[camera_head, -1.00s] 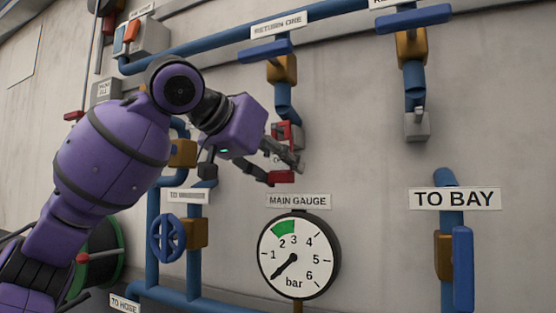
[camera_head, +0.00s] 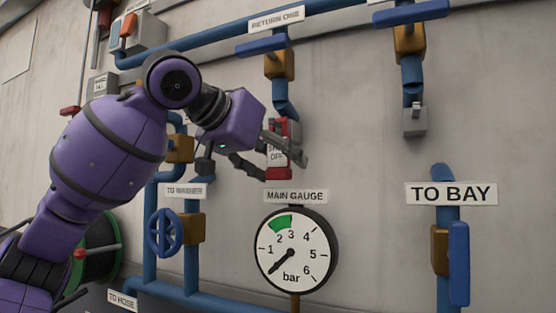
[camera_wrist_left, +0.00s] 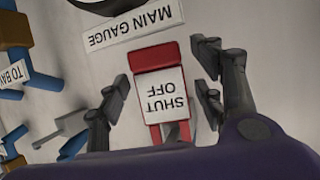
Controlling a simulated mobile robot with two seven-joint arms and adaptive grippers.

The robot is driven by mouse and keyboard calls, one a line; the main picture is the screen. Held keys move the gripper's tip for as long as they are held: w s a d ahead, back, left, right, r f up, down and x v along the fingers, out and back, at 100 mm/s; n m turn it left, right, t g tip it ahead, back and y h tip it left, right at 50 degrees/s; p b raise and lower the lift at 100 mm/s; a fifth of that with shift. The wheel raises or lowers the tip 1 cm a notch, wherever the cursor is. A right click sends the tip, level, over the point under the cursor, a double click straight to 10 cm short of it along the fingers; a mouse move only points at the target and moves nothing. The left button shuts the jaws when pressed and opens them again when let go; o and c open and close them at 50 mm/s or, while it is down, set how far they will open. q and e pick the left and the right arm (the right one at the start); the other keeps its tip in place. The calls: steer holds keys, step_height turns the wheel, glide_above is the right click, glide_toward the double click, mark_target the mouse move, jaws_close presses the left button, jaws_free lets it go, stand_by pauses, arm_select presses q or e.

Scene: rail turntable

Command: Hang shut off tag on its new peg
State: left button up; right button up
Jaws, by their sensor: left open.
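The shut off tag (camera_head: 277,157) is red with a white label. It hangs upright below the blue pipe end under the RETURN sign. It also shows in the left wrist view (camera_wrist_left: 160,88), upside down, with its red upper strap at the bottom of the picture. My left gripper (camera_head: 284,167) is open, with one finger on each side of the tag. In the left wrist view a small gap shows between the tag and each finger (camera_wrist_left: 161,97). The peg behind the tag's upper end is hidden. My right gripper is not in view.
The main gauge (camera_head: 296,249) is below the tag, under its sign (camera_head: 296,196). A grey block with a small peg (camera_head: 415,119) sits empty to the right. Blue pipes (camera_head: 200,38) and a blue handwheel (camera_head: 165,233) surround my arm. Bare wall lies right of the gripper.

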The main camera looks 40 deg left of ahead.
arm_select(q)
steer(key=v, duration=1.2)
steer(key=shift+a, duration=0.1)
